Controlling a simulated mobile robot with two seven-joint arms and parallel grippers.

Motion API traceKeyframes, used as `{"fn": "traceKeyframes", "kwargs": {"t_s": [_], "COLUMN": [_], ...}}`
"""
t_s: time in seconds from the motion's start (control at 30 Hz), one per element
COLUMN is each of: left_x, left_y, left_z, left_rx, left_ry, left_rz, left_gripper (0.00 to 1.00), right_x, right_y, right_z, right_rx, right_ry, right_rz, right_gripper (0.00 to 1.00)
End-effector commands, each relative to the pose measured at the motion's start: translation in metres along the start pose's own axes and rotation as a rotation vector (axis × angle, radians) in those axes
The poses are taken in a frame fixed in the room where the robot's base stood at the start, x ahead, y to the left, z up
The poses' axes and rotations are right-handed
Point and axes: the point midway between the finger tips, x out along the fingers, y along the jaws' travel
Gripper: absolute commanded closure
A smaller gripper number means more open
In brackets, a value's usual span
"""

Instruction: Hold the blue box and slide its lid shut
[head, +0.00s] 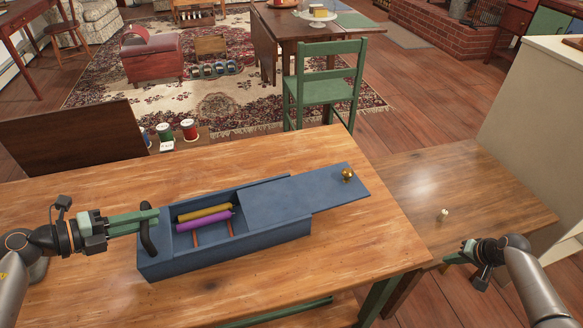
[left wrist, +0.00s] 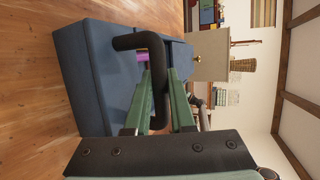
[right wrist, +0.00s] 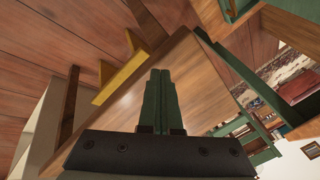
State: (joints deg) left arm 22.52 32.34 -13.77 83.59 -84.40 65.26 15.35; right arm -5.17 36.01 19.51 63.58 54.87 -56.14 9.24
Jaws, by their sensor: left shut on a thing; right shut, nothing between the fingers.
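The blue box (head: 262,249) sits on the wooden table, with its long side running left to right. Its blue lid (head: 290,198) is slid partway out to the right and overhangs the box's right end. A brass knob (head: 347,174) stands near the lid's far right end. The open left part shows a yellow stick (head: 204,213) and a purple stick (head: 203,222). My left gripper (head: 152,222) is shut on the black handle (left wrist: 156,70) at the box's left end. My right gripper (head: 450,257) is shut and empty, right of the table and well away from the knob.
A green chair (head: 328,85) stands behind the table. Thread spools (head: 166,132) are beyond the far left edge. The table's front right area is clear.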

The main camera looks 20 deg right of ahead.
Motion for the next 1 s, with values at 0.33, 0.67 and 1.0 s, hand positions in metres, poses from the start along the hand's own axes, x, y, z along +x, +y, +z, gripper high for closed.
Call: {"fn": "traceKeyframes", "kwargs": {"t_s": [0.33, 0.67, 1.0], "left_x": [0.000, 0.000, 0.000], "left_y": [0.000, 0.000, 0.000], "left_z": [0.000, 0.000, 0.000], "left_rx": [0.000, 0.000, 0.000], "left_ry": [0.000, 0.000, 0.000], "left_rz": [0.000, 0.000, 0.000], "left_gripper": [1.00, 1.00, 1.00], "right_x": [-0.060, -0.142, -0.144], "right_y": [-0.143, -0.201, -0.245], "right_z": [-0.006, -0.026, -0.017], "right_rx": [0.233, 0.295, 0.258], "right_ry": [-0.076, -0.066, -0.087], "right_rz": [-0.668, -1.114, -1.203], "right_gripper": [1.00, 1.00, 1.00]}}
